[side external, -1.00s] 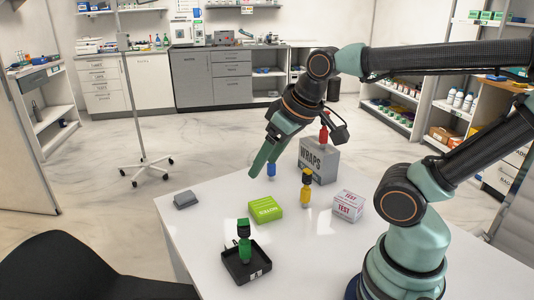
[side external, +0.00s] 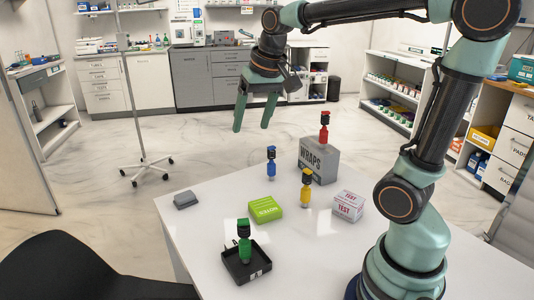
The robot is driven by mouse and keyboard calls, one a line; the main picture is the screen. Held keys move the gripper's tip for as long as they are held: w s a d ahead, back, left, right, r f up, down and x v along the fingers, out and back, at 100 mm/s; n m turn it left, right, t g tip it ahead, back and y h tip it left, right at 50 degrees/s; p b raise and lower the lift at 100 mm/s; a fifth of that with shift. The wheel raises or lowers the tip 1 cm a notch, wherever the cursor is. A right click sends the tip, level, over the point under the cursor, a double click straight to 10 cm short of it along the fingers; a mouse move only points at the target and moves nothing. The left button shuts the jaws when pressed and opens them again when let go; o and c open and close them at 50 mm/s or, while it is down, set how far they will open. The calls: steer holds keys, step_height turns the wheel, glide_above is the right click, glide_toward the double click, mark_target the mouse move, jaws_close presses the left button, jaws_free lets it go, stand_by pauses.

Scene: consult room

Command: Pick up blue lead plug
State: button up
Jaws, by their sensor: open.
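Nothing hides the blue plug.
A yellow plug (side external: 306,190) stands near the green box (side external: 265,209) and the TEST box (side external: 348,206). A red plug (side external: 323,133) is on the grey WRAPS box (side external: 319,161). A green plug (side external: 244,242) stands in a black tray (side external: 235,272). A grey block (side external: 186,200) lies at the left edge of the table (side external: 208,229).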

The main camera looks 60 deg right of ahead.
steer(key=w+d+m+g, duration=0.2)
steer(key=w+d+m, duration=0.2)
steer(key=w+d, duration=0.25)
steer(key=m+g, duration=0.2)
steer(key=m, duration=0.6)
glide_above(271, 157)
steer(key=d, duration=0.2)
steer(key=shift+y, duration=0.3)
steer(key=f, duration=1.1)
steer(key=shift+w+a, duration=0.15)
steer(key=shift+w, duration=0.1)
step_height(271, 157, down, 7)
steer(key=shift+r, duration=0.2)
steer(key=shift+w+a+f, duration=0.1)
steer(key=shift+a+f, duration=0.05)
steer(key=shift+f, duration=1.25)
steer(key=shift+a+f, duration=0.1)
steer(key=shift+f, duration=1.3)
jaws_close()
